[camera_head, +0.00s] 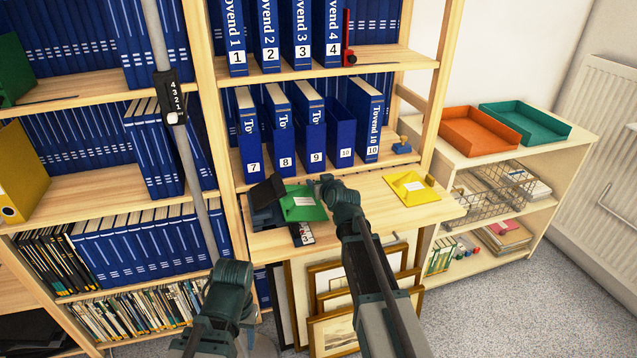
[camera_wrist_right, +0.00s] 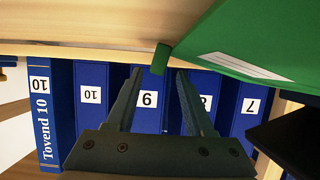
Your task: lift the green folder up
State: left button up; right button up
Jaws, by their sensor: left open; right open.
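The green folder (camera_head: 302,204) with a white label lies on the pull-out wooden shelf board, beside a dark object (camera_head: 266,200). In the right wrist view the folder (camera_wrist_right: 240,45) fills the upper right, and a small green tab (camera_wrist_right: 160,58) shows at the gap between my fingertips. My right gripper (camera_wrist_right: 160,74) is open, its two fingers apart on either side of the tab and not closed on it. In the head view my right gripper (camera_head: 320,181) is at the folder's far right corner. My left arm shows at the lower left, but its fingers are not visible.
Blue numbered binders (camera_head: 283,130) stand on the shelf behind. A yellow folder (camera_head: 411,188) lies right of my right arm. Framed prints (camera_head: 333,330) lean below the board. Orange (camera_head: 478,132) and teal (camera_head: 525,122) trays stand on the side unit.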

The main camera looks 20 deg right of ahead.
dwell(0.3)
jog(key=p+v, duration=0.5)
jog(key=v, duration=0.8)
jog(key=shift+s, duration=0.35)
jog(key=shift+s, duration=0.1)
